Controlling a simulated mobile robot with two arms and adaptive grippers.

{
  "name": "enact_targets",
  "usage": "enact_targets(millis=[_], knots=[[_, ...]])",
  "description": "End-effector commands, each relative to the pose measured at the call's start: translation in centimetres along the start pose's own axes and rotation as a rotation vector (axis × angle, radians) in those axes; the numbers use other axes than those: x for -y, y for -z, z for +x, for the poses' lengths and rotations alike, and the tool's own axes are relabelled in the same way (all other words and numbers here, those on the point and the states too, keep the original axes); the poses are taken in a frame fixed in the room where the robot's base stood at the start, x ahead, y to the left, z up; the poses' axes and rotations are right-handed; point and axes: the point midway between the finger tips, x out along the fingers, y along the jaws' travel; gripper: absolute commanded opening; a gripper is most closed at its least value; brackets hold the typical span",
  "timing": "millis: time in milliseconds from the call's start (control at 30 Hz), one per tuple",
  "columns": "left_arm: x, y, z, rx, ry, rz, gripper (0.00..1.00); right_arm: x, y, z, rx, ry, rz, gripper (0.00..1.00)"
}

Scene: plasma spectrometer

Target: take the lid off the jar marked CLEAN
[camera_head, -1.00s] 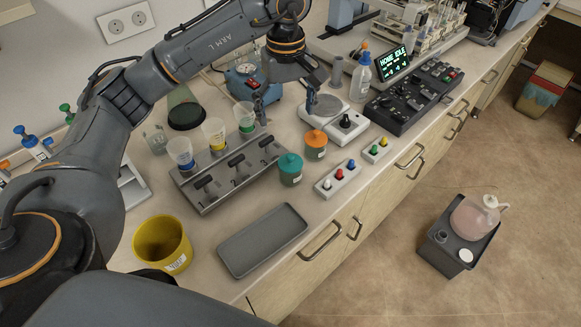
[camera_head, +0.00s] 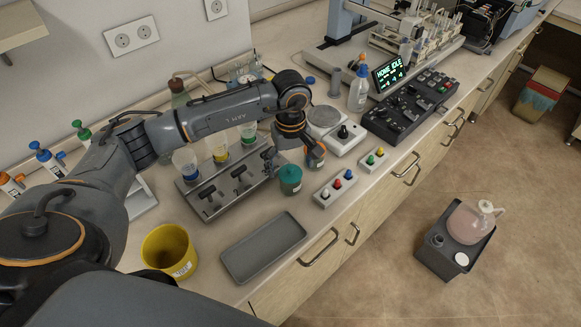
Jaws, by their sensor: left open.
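My left gripper (camera_head: 293,155) is open and points down just behind and above the teal-lidded jar. My right gripper is out of view.
A rack with colored cups (camera_head: 215,205) stands left of the jars. A grey tray (camera_head: 262,250) and yellow bucket (camera_head: 152,257) are nearer. Switch boxes (camera_head: 334,190) sit to the right, with a balance-like device (camera_head: 345,137) behind.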

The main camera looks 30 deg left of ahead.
Motion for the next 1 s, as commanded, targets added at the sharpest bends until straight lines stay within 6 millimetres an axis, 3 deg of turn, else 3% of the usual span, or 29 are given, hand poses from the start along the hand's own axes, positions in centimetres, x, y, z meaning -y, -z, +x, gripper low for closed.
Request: enact_targets(millis=[300, 533, 1000], knots=[[0.02, 0.00, 0.87, -0.001, 0.000, 0.001, 0.84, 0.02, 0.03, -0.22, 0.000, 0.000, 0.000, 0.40], [0.02, 0.00, 0.84, -0.001, 0.000, 0.001, 0.41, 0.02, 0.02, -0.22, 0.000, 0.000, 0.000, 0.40], [-0.02, 0.01, 0.62, -0.001, -0.002, 0.001, 0.41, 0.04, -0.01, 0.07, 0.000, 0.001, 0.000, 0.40]])
